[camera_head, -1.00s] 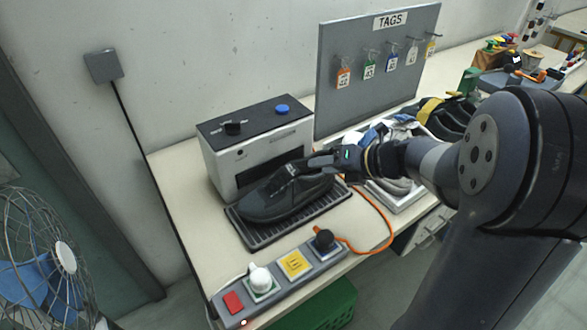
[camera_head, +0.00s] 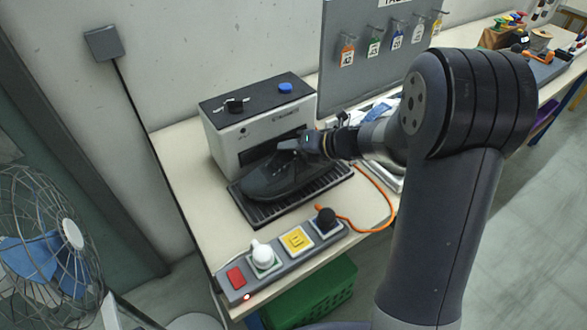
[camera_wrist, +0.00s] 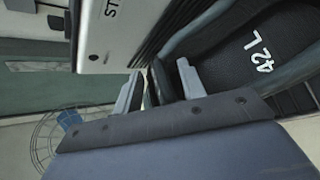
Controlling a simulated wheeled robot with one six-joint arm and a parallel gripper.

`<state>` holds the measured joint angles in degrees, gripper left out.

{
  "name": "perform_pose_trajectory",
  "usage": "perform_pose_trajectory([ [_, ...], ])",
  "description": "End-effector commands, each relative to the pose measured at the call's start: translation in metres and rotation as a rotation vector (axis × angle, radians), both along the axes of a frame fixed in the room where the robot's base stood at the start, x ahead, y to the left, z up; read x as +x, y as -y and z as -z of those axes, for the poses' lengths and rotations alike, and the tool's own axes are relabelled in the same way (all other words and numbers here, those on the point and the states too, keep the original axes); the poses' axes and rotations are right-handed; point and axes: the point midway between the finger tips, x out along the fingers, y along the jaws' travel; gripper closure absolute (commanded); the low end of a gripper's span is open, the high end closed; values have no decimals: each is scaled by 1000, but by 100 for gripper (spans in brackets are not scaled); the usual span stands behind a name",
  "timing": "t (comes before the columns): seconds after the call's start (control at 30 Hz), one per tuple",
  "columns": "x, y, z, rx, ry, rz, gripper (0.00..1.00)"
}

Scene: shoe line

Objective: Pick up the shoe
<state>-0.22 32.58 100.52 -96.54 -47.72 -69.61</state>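The dark shoe (camera_head: 278,178) lies on a black ribbed tray (camera_head: 262,216) in front of the white machine. In the wrist view its inside shows, with a "42 L" insole (camera_wrist: 262,52). My gripper (camera_head: 289,145) is at the shoe's opening from the right, over its upper edge. In the wrist view my gripper (camera_wrist: 160,78) has its two grey fingers apart, with a dark part of the shoe's wall (camera_wrist: 161,84) between them. A narrow light gap shows beside the left finger. The far side of the fingers is hidden.
The white machine (camera_head: 222,142) with a black top stands close behind the shoe. A button panel (camera_head: 262,283) lies in front, with an orange cable (camera_head: 375,226) to its right. A grey tag board (camera_head: 340,88) rises behind my arm. A fan (camera_head: 48,250) stands at left.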

Motion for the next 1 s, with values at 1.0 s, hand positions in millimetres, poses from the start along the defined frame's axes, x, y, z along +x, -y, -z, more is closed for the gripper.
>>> perform_pose_trajectory([
  [1.0,0,1,-1,0,3,0,100],
])
